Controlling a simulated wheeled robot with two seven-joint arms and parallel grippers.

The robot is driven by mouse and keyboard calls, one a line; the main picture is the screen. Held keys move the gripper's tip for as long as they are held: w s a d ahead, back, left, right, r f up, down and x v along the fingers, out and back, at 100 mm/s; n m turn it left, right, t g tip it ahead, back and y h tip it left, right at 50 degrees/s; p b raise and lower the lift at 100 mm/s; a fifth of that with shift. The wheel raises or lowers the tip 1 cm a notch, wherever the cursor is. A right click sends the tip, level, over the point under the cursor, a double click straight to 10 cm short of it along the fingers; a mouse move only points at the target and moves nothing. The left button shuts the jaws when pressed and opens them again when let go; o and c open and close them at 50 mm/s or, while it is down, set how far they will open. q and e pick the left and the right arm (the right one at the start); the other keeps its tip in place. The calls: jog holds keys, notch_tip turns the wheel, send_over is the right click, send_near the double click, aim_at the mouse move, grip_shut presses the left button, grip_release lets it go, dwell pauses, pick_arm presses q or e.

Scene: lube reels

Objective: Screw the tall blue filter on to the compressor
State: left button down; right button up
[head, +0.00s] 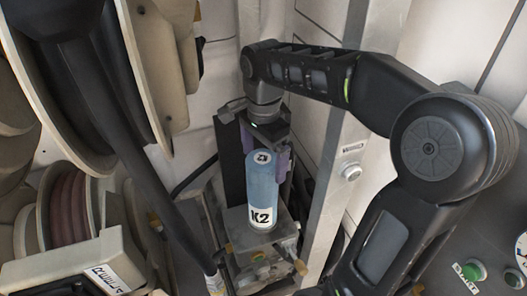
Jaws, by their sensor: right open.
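The tall blue filter (262,183) stands upright in the middle of the head view, with a white K2 label low on its side and a small label on top. Its base meets a grey flat-topped block (238,219), which may be part of the compressor; I cannot tell whether it is screwed in. My right gripper (267,153) is open at the filter's upper end, with purple-padded fingers beside and behind it. I cannot tell whether a pad touches the filter. My left gripper is not in view.
Large hose reels (158,65) crowd the left side, with a black hose (150,185) running down toward the block. Green push buttons (475,270) sit at lower right.

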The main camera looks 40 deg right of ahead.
aim_at(262, 188)
notch_tip(262, 188, down, 6)
dwell(0.4)
jog(key=c, duration=2)
jog(key=m+b, duration=0.1)
jog(key=m, duration=0.4)
